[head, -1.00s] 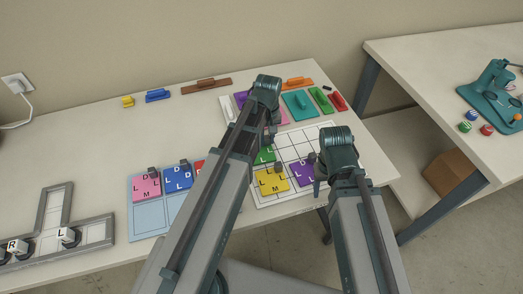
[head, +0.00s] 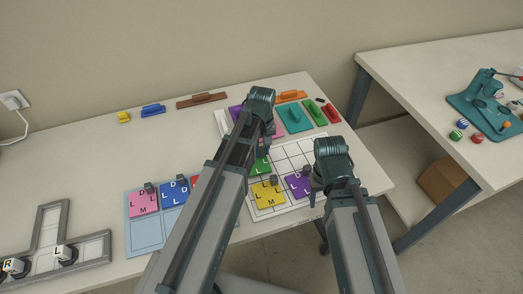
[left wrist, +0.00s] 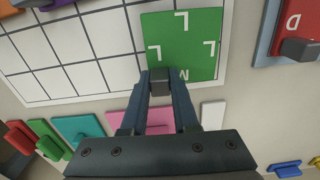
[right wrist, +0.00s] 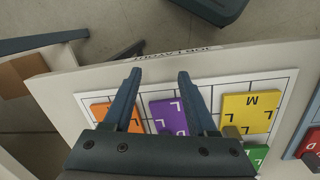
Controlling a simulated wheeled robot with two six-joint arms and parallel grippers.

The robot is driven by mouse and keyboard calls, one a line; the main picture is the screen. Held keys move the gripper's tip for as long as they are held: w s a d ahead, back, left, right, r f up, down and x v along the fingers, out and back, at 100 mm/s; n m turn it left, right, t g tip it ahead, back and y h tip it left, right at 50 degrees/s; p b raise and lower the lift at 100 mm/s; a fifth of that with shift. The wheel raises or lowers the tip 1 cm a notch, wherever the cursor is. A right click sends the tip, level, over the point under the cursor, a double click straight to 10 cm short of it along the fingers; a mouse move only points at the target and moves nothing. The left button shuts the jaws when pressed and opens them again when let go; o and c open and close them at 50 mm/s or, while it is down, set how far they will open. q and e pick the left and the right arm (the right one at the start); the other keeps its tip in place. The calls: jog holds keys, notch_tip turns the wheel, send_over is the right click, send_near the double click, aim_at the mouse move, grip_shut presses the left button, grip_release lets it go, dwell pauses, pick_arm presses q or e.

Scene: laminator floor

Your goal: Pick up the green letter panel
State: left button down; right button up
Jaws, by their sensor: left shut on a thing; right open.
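The green letter panel (left wrist: 183,30) lies at the edge of the white grid board, with L letters and an M and a dark knob (left wrist: 159,82) at one side. In the head view the green panel (head: 262,166) is partly hidden by my left arm. My left gripper (left wrist: 160,80) is shut on the knob of the green panel; I cannot tell whether the panel is clear of the board. My right gripper (right wrist: 158,75) is open and empty, above the board's edge near the purple panel (right wrist: 167,116) and orange panel (right wrist: 117,115).
The white grid board (head: 290,150) also holds a yellow panel (head: 267,194). A blue tray (head: 145,233) with pink and blue panels stands to the left. Coloured handled blocks line the table's back. A grey frame (head: 88,249) with letter cubes lies at far left.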

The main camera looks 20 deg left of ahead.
pick_arm(q)
notch_tip(320, 180, up, 9)
jog(key=p, duration=0.8)
jog(key=shift+f, duration=0.1)
jog(key=shift+f, duration=0.1)
